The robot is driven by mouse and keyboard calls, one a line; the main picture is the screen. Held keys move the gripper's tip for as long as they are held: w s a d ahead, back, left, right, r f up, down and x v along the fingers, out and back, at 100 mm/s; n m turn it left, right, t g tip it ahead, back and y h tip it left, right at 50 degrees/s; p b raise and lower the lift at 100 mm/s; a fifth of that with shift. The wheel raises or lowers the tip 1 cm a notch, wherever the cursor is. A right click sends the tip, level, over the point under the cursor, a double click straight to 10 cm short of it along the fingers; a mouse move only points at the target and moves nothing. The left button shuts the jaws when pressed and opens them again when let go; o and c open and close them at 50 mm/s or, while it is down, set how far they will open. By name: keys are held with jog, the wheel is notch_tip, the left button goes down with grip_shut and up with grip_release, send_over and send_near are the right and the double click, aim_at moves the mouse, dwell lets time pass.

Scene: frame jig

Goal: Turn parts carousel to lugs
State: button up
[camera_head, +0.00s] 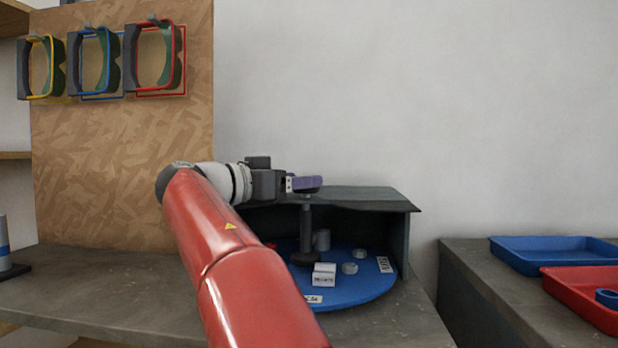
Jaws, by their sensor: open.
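The parts carousel (350,292) is a round blue disc under a dark shelf-like housing (372,197), open at the front. A dark grey post (306,226) rises from it. A pale block with a label (324,276), small grey round parts (349,268) and a grey cylinder (322,240) sit on the disc. My gripper (289,184) is open at the post's top, level with the housing's top. My arm hides the disc's left part.
A blue tray (555,243) and a red tray (570,283) stand on a separate right bench, across a gap. Several goggles (152,55) hang on the wooden board (120,170).

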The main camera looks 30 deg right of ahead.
jog(key=shift+w+d, duration=0.15)
jog(key=shift+d, duration=0.55)
jog(key=shift+w+d, duration=0.1)
jog(key=shift+d, duration=0.55)
jog(key=c, duration=1.4)
